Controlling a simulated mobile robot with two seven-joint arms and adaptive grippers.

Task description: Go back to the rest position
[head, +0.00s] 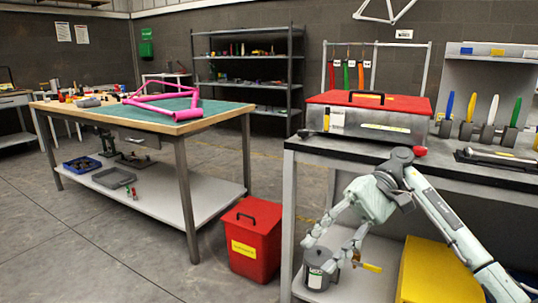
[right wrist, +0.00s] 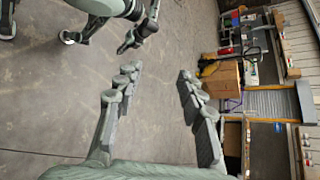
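My right gripper (head: 322,248) is in the head view, in front of the workbench on the right, at the end of my pale green arm. Its fingers are spread apart. In the right wrist view my right gripper (right wrist: 158,88) shows both fingers wide apart, with nothing but grey floor between them. In the head view a dark grey can (head: 319,272) is on the lower shelf, seen just below and behind the fingers; I cannot tell the exact gap. My left gripper does not show in the head view.
The right workbench (head: 325,148) carries a red-lidded metal box (head: 368,119). A yellow box (head: 437,275) is on its lower shelf. A red bin (head: 250,238) stands on the floor left of it. A table (head: 200,123) with a pink frame (head: 160,106) is further left. The left floor is clear.

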